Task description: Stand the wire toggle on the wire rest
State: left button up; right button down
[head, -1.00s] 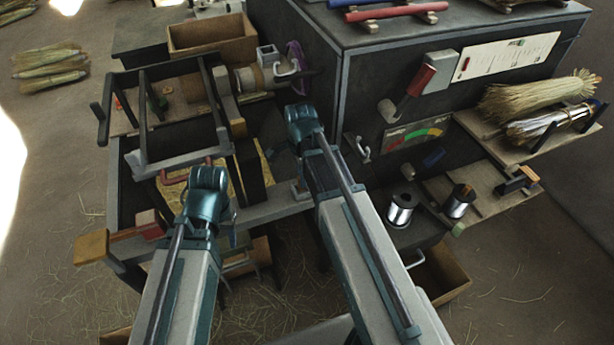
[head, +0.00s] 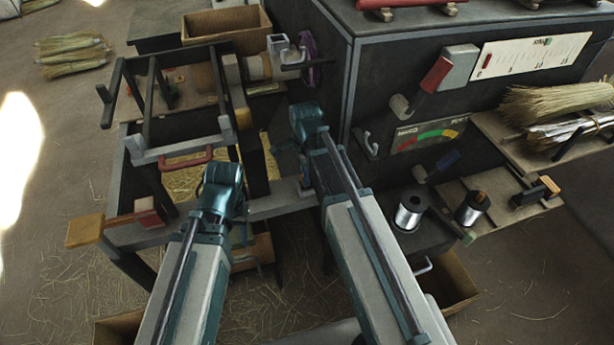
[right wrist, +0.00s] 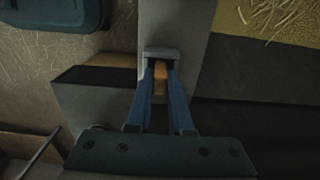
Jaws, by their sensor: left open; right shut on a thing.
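My right gripper (right wrist: 161,64) is shut on a small grey piece (right wrist: 162,52), seen at its fingertips in the right wrist view. Orange shows between the blue fingers. I take the grey piece for the wire toggle, but cannot be sure. It is over or on a grey bench rail; contact is unclear. In the head view my right gripper (head: 306,188) is at the rail's right end, mostly hidden by its arm. My left gripper (head: 241,236) is open in front of the rail, largely hidden behind its wrist. I cannot tell which part is the wire rest.
The winding frame (head: 190,147) with a red handle stands behind my left arm. A dark cabinet (head: 400,60) rises behind and right of my right arm. Wire spools (head: 411,207) stand on a low shelf at right. Broom bundles (head: 555,105) lie on the right shelf.

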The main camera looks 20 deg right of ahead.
jog(key=shift+f, duration=0.25)
jog(key=c, duration=0.8)
grip_release()
jog(key=shift+r, duration=0.1)
jog(key=shift+r, duration=0.1)
notch_tip(320, 180, up, 12)
jog(key=p, duration=1.2)
jog(key=s+a+n, duration=0.3)
jog(key=s+n, duration=0.1)
jog(key=n, duration=0.3)
jog(key=s+a+n, duration=0.4)
jog(key=s+n, duration=0.1)
jog(key=n, duration=0.2)
jog(key=s+a+n+h, duration=0.1)
jog(key=s+a+n, duration=0.2)
jog(key=s+n, duration=0.2)
jog(key=shift+s+a+r+n, duration=0.1)
jog(key=shift+n, duration=0.5)
jog(key=shift+s+a+n, duration=0.1)
jog(key=shift+n, duration=0.5)
